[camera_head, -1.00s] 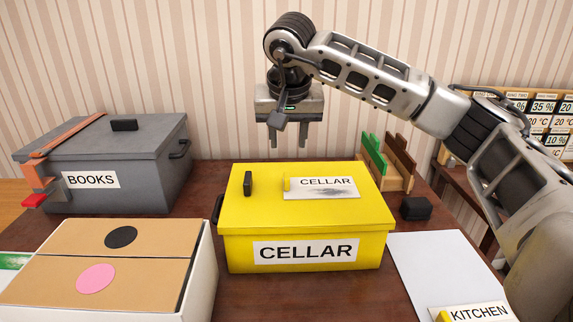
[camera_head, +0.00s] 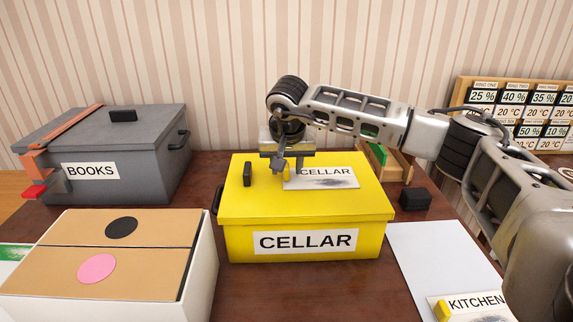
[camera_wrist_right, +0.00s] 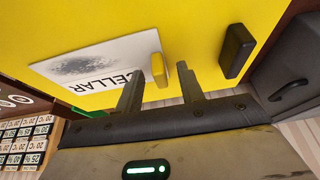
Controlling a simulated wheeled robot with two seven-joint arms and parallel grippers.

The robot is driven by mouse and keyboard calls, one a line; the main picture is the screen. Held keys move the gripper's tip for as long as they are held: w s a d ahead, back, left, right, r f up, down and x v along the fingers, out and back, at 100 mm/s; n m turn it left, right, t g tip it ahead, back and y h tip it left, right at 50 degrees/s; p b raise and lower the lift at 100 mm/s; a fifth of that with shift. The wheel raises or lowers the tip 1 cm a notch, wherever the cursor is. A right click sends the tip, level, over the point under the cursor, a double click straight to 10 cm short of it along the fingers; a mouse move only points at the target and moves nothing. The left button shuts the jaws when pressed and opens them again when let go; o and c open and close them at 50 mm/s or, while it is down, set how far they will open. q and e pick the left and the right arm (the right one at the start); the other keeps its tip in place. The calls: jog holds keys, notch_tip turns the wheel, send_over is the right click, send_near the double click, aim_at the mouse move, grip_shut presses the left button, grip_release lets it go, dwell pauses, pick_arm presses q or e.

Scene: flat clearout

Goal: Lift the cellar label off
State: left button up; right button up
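The cellar label is a white plate with a grey smudge and a small yellow tab. It lies on the lid of the yellow CELLAR box, in the head view (camera_head: 325,180) and the right wrist view (camera_wrist_right: 90,68). The yellow tab (camera_wrist_right: 157,70) stands at the label's edge. My right gripper (camera_head: 285,167) is low over the lid, pointing down. In the right wrist view its two fingers (camera_wrist_right: 160,80) are apart, with the tab showing between them; I cannot tell whether they touch it. My left gripper is not in view.
The box (camera_head: 250,210) has a black lid knob (camera_head: 247,173) left of the label. A grey BOOKS box (camera_head: 150,160) stands at left, a cardboard-topped white box (camera_head: 190,285) at front left. A KITCHEN label (camera_head: 475,307) and white sheet (camera_head: 430,260) lie at right.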

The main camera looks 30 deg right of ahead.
jog(key=shift+c, duration=0.4)
grip_shut()
jog(key=c, duration=0.6)
grip_release()
grip_shut()
jog(key=shift+r, duration=0.2)
jog(key=shift+r+p, duration=0.65)
jog(key=shift+p, duration=0.1)
jog(key=shift+r, duration=0.1)
